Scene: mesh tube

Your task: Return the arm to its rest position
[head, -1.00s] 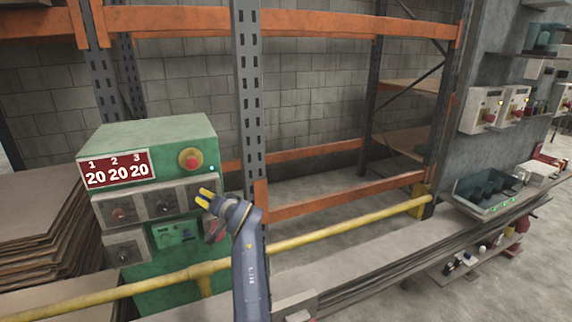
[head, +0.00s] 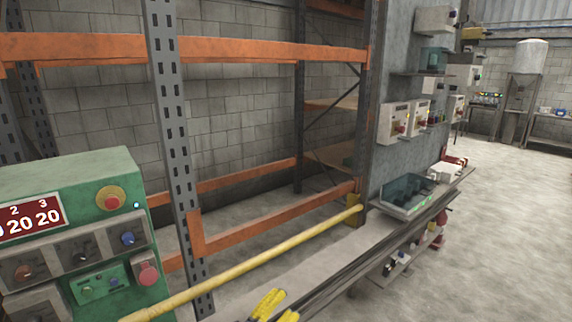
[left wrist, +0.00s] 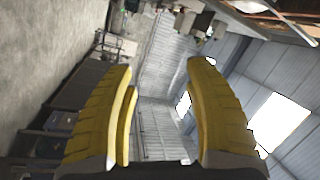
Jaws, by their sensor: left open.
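My left gripper (head: 272,305) shows at the bottom edge of the head view, with only its yellow fingertips in frame. In the left wrist view its two yellow fingers (left wrist: 160,112) stand apart with nothing between them. The rest of my left arm is out of the head view. The gripper is clear of the green control box (head: 75,215) at the left, which has a red display, knobs and a red button. My right gripper is not in view.
A yellow rail (head: 255,262) runs in front of the orange and grey rack (head: 172,150). A low grey ledge (head: 330,262) extends right, bearing a teal-lidded tray (head: 402,195). Wall boxes (head: 394,122) hang above it. Open floor (head: 500,240) lies at the right.

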